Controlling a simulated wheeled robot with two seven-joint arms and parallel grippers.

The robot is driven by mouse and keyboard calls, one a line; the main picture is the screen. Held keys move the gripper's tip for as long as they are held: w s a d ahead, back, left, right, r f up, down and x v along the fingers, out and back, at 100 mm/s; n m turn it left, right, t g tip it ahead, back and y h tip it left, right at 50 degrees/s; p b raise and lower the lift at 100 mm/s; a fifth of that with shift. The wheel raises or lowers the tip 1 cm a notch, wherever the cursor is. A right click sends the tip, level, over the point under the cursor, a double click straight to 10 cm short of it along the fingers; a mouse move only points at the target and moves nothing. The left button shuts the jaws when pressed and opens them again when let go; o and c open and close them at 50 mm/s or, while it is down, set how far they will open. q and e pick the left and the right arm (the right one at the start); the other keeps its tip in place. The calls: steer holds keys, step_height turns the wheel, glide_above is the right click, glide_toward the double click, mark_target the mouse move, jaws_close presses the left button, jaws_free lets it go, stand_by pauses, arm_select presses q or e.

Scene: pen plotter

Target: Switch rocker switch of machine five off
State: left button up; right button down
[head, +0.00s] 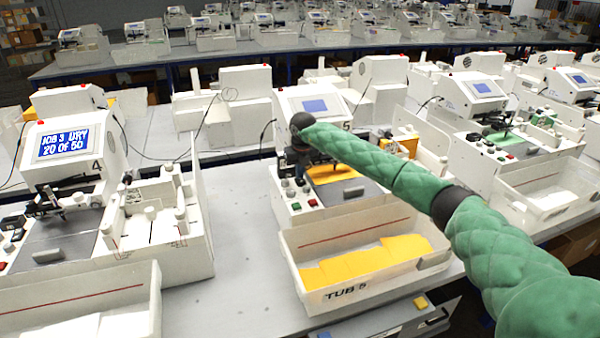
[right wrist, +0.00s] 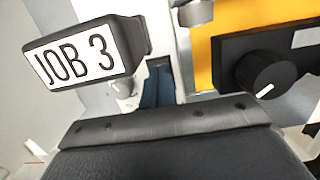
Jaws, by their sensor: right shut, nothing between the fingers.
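Machine five (head: 335,98), a white plotter with a small blue screen and the number 5, stands in the middle of the head view. My right arm, in a green quilted sleeve, reaches across it. My right gripper (head: 298,160) is a dark shape pointing down at the left of its front, shut and empty, partly hidden by the wrist. Below it is a control panel (head: 284,197) with small dark knobs, a green button and a red button. I cannot pick out the rocker switch in either view. My left gripper is not in view.
A tub marked TUB 5 (head: 307,276) holds yellow sheets in front of machine five. Machine four (head: 45,172) stands to the left, with bare table between.

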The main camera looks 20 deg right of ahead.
steer(key=shift+s+f, duration=0.15)
steer(key=shift+s, duration=0.7)
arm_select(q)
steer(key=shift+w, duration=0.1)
arm_select(e)
steer(key=shift+d+r, duration=0.1)
steer(key=shift+r, duration=0.2)
steer(key=r, duration=0.4)
steer(key=shift+s, duration=0.35)
step_height(320, 180, up, 2)
steer(key=shift+d+r+b, duration=0.15)
steer(key=shift+r+b, duration=0.1)
steer(key=shift+b, duration=0.5)
step_height(320, 180, up, 6)
steer(key=f+b, duration=0.1)
steer(key=b, duration=0.1)
glide_above(302, 181)
steer(key=s, duration=0.1)
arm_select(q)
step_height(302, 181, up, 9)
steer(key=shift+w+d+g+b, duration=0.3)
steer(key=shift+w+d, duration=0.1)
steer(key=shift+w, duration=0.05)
arm_select(e)
steer(key=shift+s+r, duration=0.15)
steer(key=shift+r, duration=0.4)
steer(key=shift+s+r, duration=0.15)
steer(key=shift+r, duration=0.35)
